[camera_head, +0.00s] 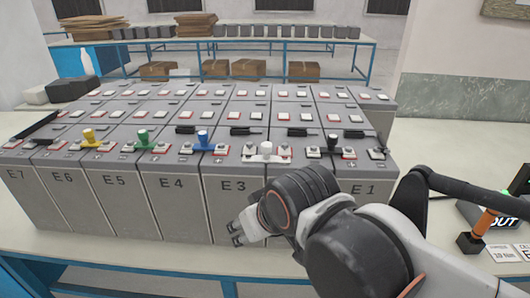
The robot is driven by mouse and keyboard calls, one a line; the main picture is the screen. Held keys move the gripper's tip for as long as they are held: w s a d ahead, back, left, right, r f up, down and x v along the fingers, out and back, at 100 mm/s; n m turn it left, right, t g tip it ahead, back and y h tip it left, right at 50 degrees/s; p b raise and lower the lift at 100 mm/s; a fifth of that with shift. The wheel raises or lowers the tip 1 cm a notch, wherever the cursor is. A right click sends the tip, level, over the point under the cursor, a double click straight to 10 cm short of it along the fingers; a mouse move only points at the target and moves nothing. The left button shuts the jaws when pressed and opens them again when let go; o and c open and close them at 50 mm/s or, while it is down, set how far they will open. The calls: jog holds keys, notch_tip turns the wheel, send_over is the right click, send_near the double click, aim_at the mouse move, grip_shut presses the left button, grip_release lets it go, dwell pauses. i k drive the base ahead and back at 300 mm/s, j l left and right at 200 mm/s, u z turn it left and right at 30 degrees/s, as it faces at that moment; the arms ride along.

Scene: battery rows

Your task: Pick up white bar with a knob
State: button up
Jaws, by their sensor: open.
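The white bar with a knob (266,151) lies across the near terminals on top of the front battery row, between the E3 block and the block to its right. Its knob stands upright. My gripper (237,233) is in front of the E3 block's front face, lower than the bar and a little left of it. It is open and apart from the bar, with nothing seen between its fingers. My arm comes in from the lower right and hides part of the battery fronts.
Other knobbed bars, yellow (90,138), green (143,140), blue (203,141) and black (331,145), sit along the same row. Several black pieces lie just behind. A tool with an orange part (486,224) stands at right. A back table (350,41) holds boxes.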

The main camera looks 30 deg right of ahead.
aim_at(266, 147)
jog(key=k+j+z, duration=0.2)
jog(key=k+z, duration=0.3)
jog(key=z, duration=1.1)
